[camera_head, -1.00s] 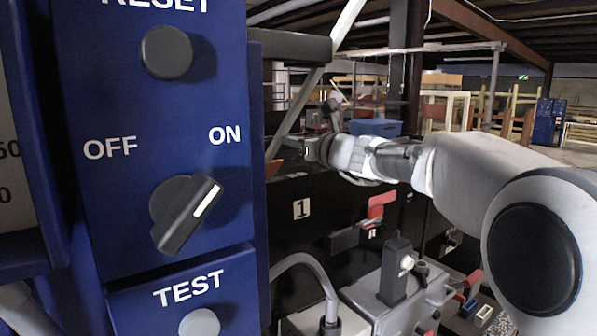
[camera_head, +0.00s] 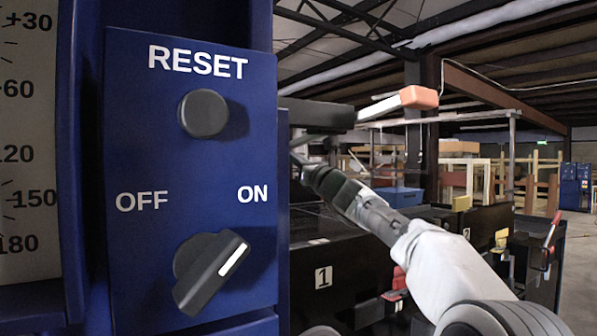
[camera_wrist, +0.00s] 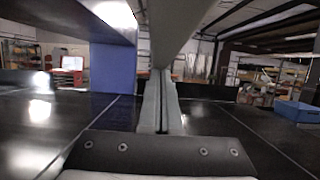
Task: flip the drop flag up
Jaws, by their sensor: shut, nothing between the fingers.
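A pale bar with an orange tip (camera_head: 415,97), which looks like the drop flag, slopes gently up to the right behind the dark box in the head view. My gripper (camera_head: 303,162) is just below and behind that box, near the bar's left part, pointing up and left. Its fingers are shut and empty in the wrist view (camera_wrist: 160,80). A large grey beam (camera_wrist: 178,28), probably the same bar, passes close above the fingertips there. I cannot tell whether they touch it. The bar's left end is mostly hidden.
A blue panel (camera_head: 160,140) with RESET button (camera_head: 203,112) and OFF/ON knob (camera_head: 212,272) fills the left foreground. A dark box (camera_head: 315,116) juts from behind it. Dark conveyor sections (camera_head: 345,245) lie below my arm. A blue bin (camera_head: 398,196) stands behind.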

